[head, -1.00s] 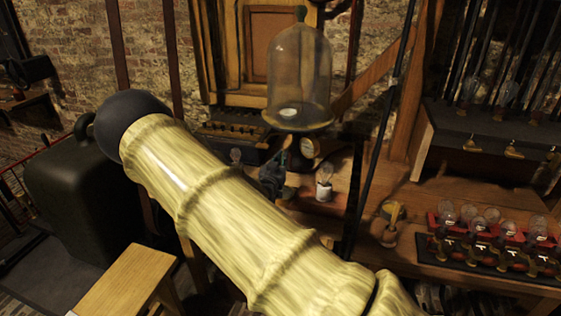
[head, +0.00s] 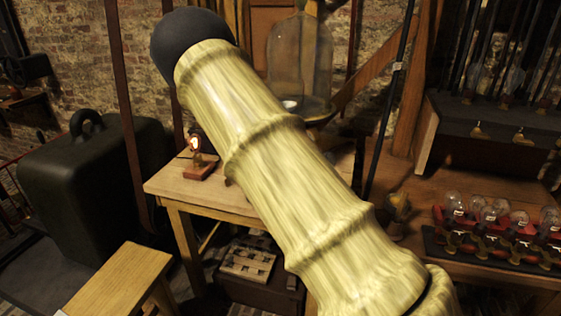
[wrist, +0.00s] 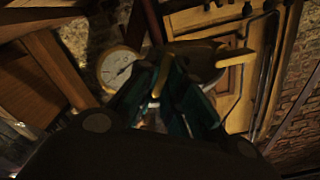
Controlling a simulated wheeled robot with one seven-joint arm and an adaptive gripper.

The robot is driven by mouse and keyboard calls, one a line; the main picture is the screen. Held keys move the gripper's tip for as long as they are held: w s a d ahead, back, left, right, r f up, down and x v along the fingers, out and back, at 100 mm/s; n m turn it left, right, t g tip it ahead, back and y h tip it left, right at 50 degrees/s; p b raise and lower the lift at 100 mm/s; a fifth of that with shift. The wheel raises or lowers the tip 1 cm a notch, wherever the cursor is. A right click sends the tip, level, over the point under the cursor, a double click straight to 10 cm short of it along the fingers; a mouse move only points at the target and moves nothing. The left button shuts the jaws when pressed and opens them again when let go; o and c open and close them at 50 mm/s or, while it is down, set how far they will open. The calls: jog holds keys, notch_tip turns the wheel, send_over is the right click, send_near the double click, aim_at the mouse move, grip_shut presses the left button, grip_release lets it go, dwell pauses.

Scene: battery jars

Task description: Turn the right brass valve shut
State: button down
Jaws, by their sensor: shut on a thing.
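My gripper (wrist: 168,88) shows in the wrist view with its dark teal fingers closed around a narrow brass-coloured piece (wrist: 161,78), which looks like a valve handle. Its far end and its body are largely hidden by the fingers. Another pale brass-coloured bar (wrist: 236,58) sticks out to the right beyond the fingers; I cannot tell whether it is the other valve. A round white-faced gauge (wrist: 118,68) is left of the fingers. In the head view my own arm hides the gripper and the valves.
A glass bell jar (head: 300,60) stands behind my arm. A small lit lamp (head: 196,146) is on a wooden table (head: 165,184). A red rack of bulbs (head: 495,230) is at the right. A large black case (head: 85,185) and wooden stool (head: 120,285) are at the left.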

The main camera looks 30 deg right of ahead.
jog(key=m+b, duration=0.3)
jog(key=b, duration=0.1)
jog(key=m+b, duration=0.8)
jog(key=b, duration=0.1)
jog(key=shift+s+d+f, duration=0.1)
jog(key=shift+d+f, duration=0.1)
jog(key=shift+d, duration=0.05)
jog(key=shift+r+m, duration=0.1)
jog(key=shift+m, duration=0.3)
jog(key=c, duration=1.5)
grip_release()
jog(key=shift+c, duration=0.2)
jog(key=shift+a, duration=0.1)
